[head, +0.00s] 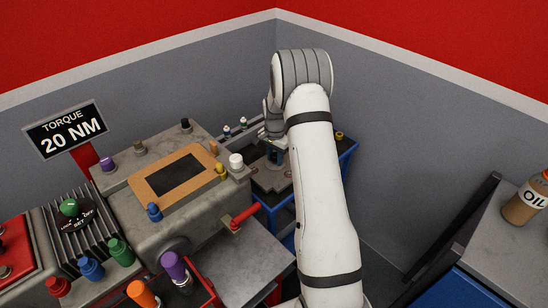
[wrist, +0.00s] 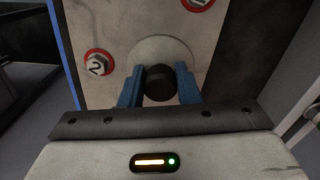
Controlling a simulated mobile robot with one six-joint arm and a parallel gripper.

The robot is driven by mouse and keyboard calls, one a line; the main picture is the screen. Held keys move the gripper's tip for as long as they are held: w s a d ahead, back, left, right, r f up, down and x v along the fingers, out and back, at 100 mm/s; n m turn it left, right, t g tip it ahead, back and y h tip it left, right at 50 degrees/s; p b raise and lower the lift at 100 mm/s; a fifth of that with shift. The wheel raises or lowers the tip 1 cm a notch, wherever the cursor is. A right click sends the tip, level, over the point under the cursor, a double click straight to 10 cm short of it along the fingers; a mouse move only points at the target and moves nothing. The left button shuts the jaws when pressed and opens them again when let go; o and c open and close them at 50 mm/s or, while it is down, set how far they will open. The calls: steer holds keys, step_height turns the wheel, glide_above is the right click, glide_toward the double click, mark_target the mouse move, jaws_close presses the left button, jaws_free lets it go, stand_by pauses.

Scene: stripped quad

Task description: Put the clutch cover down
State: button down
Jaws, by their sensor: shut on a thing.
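My gripper (wrist: 160,76) is shut on a dark round knob (wrist: 160,84), with one blue finger on each side of it. A pale round disc shows behind the knob in the wrist view (wrist: 163,47); the knob and disc look like the clutch cover. The disc lies against or just above a grey worn surface (wrist: 112,30); I cannot tell whether they touch. In the head view my gripper (head: 275,152) is low over the top of a blue-framed stand (head: 268,182), and my arm hides part of it.
Two bolts in red rings, one left (wrist: 97,65) and one top right (wrist: 198,2), flank the disc. A grey machine (head: 190,205) with coloured knobs stands left of the stand. A bench with an oil bottle (head: 525,202) is at right. Grey walls close the corner behind.

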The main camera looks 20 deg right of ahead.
steer(key=shift+f, duration=0.2)
steer(key=shift+f, duration=0.1)
steer(key=c, duration=1.1)
jaws_free()
